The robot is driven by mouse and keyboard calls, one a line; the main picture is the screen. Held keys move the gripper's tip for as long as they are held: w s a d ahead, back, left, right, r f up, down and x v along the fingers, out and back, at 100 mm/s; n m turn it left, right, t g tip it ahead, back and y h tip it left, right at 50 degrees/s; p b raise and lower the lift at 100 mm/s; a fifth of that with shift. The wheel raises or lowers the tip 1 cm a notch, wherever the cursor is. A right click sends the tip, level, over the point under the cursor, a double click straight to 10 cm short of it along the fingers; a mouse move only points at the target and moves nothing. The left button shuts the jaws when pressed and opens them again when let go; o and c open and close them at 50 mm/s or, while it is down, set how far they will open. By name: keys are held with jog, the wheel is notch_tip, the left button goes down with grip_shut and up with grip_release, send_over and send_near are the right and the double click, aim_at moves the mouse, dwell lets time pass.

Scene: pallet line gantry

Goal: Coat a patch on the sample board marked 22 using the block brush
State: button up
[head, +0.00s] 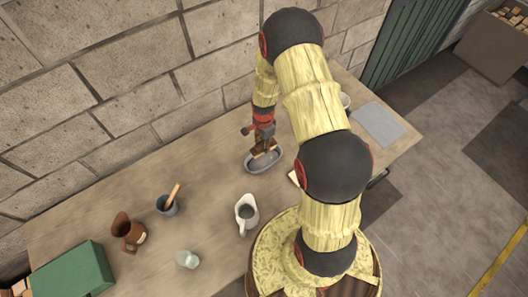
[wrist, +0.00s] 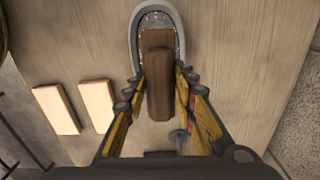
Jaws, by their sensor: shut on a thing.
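My gripper (head: 264,137) is shut on the block brush, a brown wooden block. The brush (wrist: 159,84) shows between the fingers in the wrist view, its far end over the grey oval tray (wrist: 136,33). The tray also shows in the head view (head: 263,166), under the gripper. It holds something greyish and speckled; whether the brush touches it I cannot tell. Two pale boards (wrist: 57,109) (wrist: 97,105) lie side by side left of the gripper in the wrist view. No number is readable on either. My arm hides most of them in the head view.
On the table left of the tray stand a white pitcher (head: 246,213), a glass jar (head: 187,259), a dark cup with a wooden handle (head: 168,203), a brown jug (head: 128,232) and a green box (head: 73,273). A grey sheet (head: 378,123) lies at the right end. A block wall runs behind.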

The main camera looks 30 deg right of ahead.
aim_at(263, 151)
jog(key=shift+s+f, duration=0.15)
jog(key=shift+a+f+b, duration=0.1)
jog(key=shift+f+b, duration=1.25)
jog(key=shift+f, duration=1.15)
jog(key=shift+f+b, duration=1.75)
jog(key=shift+f, duration=0.4)
jog(key=shift+r, duration=0.2)
jog(key=shift+r+p, duration=2)
jog(key=shift+r, duration=1.65)
jog(key=shift+r+p, duration=0.95)
jog(key=shift+r, duration=1.05)
